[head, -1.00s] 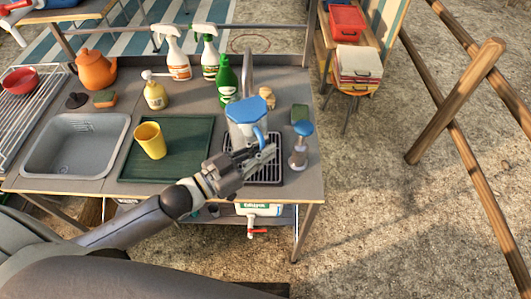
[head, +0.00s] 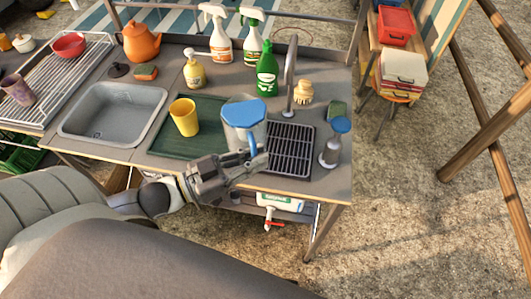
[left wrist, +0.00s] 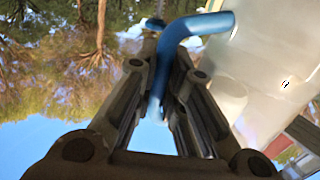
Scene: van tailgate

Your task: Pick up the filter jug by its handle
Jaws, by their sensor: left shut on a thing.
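The filter jug (head: 243,114) has a blue lid, a clear body and a blue handle (head: 252,146). In the head view it appears at the left of the black drip rack (head: 290,148), over the right edge of the green mat (head: 187,148). My left gripper (head: 256,166) is shut on the handle, and the jug looks raised off the counter. In the left wrist view the blue handle (left wrist: 185,32) runs down between the two fingers, with the pale jug body (left wrist: 262,60) at the right. The jug's base is partly hidden by the gripper. My right gripper is not in view.
A yellow cup (head: 184,117) stands on the mat, left of the jug. A soap dispenser (head: 336,143) stands right of the rack. A tap (head: 291,72), a brush (head: 303,93) and a green bottle (head: 267,70) are behind. The rack is empty.

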